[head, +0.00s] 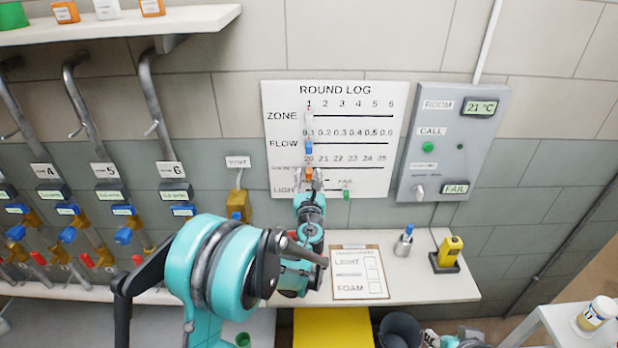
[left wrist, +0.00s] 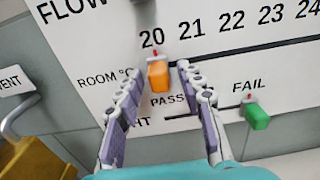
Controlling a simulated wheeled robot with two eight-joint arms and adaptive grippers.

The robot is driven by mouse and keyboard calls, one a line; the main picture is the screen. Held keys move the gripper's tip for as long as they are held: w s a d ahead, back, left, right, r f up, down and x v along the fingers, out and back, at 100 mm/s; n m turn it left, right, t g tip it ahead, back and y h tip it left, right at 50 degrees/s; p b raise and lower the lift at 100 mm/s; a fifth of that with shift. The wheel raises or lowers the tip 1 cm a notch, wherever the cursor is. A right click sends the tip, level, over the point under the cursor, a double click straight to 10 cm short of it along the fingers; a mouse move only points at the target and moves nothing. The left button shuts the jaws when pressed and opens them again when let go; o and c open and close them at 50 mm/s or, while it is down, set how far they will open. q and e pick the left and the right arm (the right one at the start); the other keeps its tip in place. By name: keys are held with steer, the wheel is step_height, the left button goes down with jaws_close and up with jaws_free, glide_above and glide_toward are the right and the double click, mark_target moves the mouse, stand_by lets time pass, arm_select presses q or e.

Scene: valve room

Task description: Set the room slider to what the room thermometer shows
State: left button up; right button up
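The round log board (head: 390,130) hangs on the wall. Its orange room slider (head: 306,173) stands at 20, the left end of the 20 to 25 scale; it also shows in the left wrist view (left wrist: 158,76). The room thermometer display (head: 482,107) on the grey panel reads 21 °C. My left gripper (head: 309,182) is at the board, just below the orange slider. In the left wrist view my left gripper (left wrist: 158,78) is open, one finger on each side of the slider, with gaps visible. My right gripper (head: 445,340) seems to show only partly at the bottom edge.
The green light slider (head: 347,194) is close on the right, under FAIL. The blue flow slider (head: 309,147) is just above. Pipes and valves line the left wall.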

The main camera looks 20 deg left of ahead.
arm_select(q)
jaws_close()
steer(key=shift+w+d, duration=0.2)
steer(key=shift+d, duration=0.55)
steer(key=shift+w+d, duration=0.25)
steer(key=shift+d, duration=0.55)
steer(key=shift+w+d, duration=0.2)
steer(key=shift+d, duration=0.55)
steer(key=shift+a, duration=0.1)
jaws_free()
glide_toward(323, 169)
steer(key=v, duration=0.5)
steer(key=shift+s, duration=0.25)
